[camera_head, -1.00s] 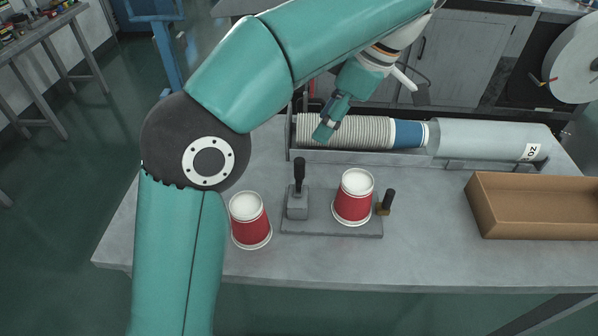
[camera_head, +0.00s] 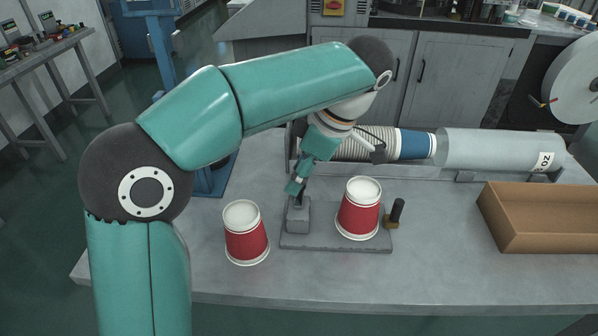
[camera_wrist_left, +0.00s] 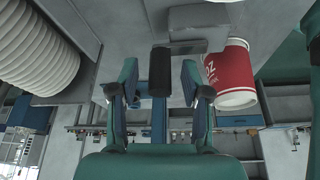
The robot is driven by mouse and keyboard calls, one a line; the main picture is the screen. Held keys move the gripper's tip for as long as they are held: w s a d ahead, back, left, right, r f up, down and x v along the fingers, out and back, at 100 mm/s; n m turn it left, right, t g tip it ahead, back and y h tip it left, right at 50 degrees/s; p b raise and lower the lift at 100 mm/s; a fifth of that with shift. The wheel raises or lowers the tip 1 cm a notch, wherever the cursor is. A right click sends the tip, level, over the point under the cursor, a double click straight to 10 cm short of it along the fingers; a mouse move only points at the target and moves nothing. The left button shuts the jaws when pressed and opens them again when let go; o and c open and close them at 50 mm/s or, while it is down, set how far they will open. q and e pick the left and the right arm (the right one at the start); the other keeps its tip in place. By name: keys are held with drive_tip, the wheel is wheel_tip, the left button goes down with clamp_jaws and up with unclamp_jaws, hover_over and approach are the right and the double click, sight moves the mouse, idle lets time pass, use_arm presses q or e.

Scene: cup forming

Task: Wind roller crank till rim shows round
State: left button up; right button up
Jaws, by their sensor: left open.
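A red and white paper cup (camera_head: 359,213) stands wide end down on a grey base plate (camera_head: 330,243). A grey block (camera_head: 297,217) with an upright black handle sits on the plate's left end. A short black crank-like handle (camera_head: 396,211) on a brass foot stands at its right end. My left gripper (camera_head: 294,190) is over the block and hides most of its handle in the head view. In the left wrist view that black handle (camera_wrist_left: 160,72) stands between my open fingers, with gaps either side. The cup (camera_wrist_left: 231,76) is just right of the fingers there.
A second red cup (camera_head: 246,237) stands left of the plate. Behind lie a stack of nested cups (camera_head: 367,143) and a grey tube (camera_head: 487,149). An open cardboard box (camera_head: 540,241) is at the right. The bench front is clear.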

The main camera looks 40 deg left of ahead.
use_arm(q)
clamp_jaws()
drive_tip(key=shift+a, duration=0.15)
drive_tip(key=shift+d, duration=0.25)
idle(0.4)
drive_tip(key=shift+d+m, duration=0.1)
drive_tip(key=shift+m, duration=0.3)
